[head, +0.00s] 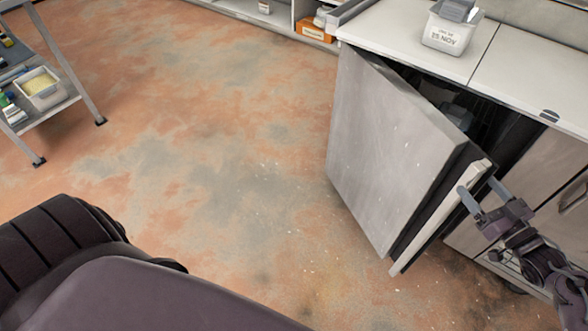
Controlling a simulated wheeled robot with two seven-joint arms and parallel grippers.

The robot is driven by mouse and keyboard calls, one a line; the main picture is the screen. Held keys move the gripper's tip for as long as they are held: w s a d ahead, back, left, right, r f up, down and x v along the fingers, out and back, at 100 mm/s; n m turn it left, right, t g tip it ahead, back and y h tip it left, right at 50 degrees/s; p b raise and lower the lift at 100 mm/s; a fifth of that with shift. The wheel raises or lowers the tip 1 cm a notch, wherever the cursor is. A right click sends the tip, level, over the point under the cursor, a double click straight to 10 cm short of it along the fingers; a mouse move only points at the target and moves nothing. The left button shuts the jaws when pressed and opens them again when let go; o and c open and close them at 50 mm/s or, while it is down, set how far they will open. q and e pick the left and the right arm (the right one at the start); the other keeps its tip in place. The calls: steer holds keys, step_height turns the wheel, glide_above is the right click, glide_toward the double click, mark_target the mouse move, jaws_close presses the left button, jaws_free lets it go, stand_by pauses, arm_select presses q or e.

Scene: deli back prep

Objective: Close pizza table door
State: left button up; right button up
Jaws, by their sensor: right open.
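The pizza table door (385,140) is a grey metal panel that stands partly open, swung out from the front of the pizza table (420,52). Its dark gasket and pale inner edge show on the right side. Dark shelving inside the cabinet shows through the gap above and behind it. My right gripper (478,192) is open at the door's free right edge, with its fingers beside the pale inner edge. I cannot tell whether they touch it. My left gripper is not in view.
A labelled white container (447,35) stands on the counter. A closed cabinet door (548,180) is to the right of the opening. The stained floor (230,150) between is clear.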

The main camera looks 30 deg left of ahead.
steer(key=p+v, duration=0.2)
steer(key=v, duration=0.5)
steer(key=shift+p, duration=0.3)
stand_by(0.3)
steer(key=v, duration=0.8)
steer(key=s+d+f+m+h, duration=0.1)
steer(key=s+f+m+h, duration=0.15)
steer(key=f, duration=0.65)
steer(key=s+d+f+m+g+h+p, duration=0.15)
steer(key=s+f+h, duration=0.25)
steer(key=f, duration=0.6)
steer(key=s+d+f+m+t+h, duration=0.1)
steer(key=s+f+m+h, duration=0.15)
steer(key=f, duration=0.65)
steer(key=s+a+f+g+h, duration=0.1)
steer(key=s+a+f+g, duration=0.1)
steer(key=s+f, duration=0.4)
steer(key=s+a+f+m+g+h, duration=0.1)
steer(key=s+f+g, duration=0.3)
steer(key=s, duration=1.2)
steer(key=s+a+f+g+h, duration=0.3)
steer(key=s+f, duration=0.5)
steer(key=s, duration=0.3)
steer(key=shift+s+a+g+p, duration=0.15)
steer(key=shift+a+g+p, duration=0.3)
steer(key=shift+a, duration=0.1)
